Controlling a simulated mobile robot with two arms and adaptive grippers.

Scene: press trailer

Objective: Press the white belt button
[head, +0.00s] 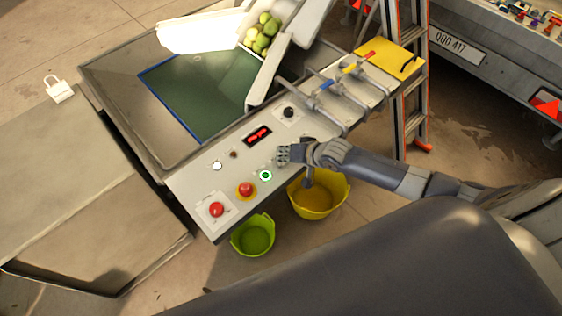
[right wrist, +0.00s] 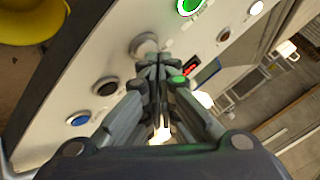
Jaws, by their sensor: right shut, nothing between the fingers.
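The control panel (head: 189,186) carries a row of buttons. A small white round button (head: 217,166) sits at its left part; it also shows lit at the top right of the right wrist view (right wrist: 257,7). My right gripper (head: 283,154) is shut and empty, over the panel just right of the green-lit button (head: 265,175). In the right wrist view its fingertips (right wrist: 158,62) are close beside a pale grey-white round button (right wrist: 145,44), partly covering it; I cannot tell whether they touch. My left gripper is not in view.
A red emergency button (head: 246,188), another red button (head: 216,209) and a black knob (head: 288,112) share the panel. A yellow bucket (head: 330,205) and a green bucket (head: 254,238) stand below its front edge. A ladder (head: 415,95) stands at the right.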

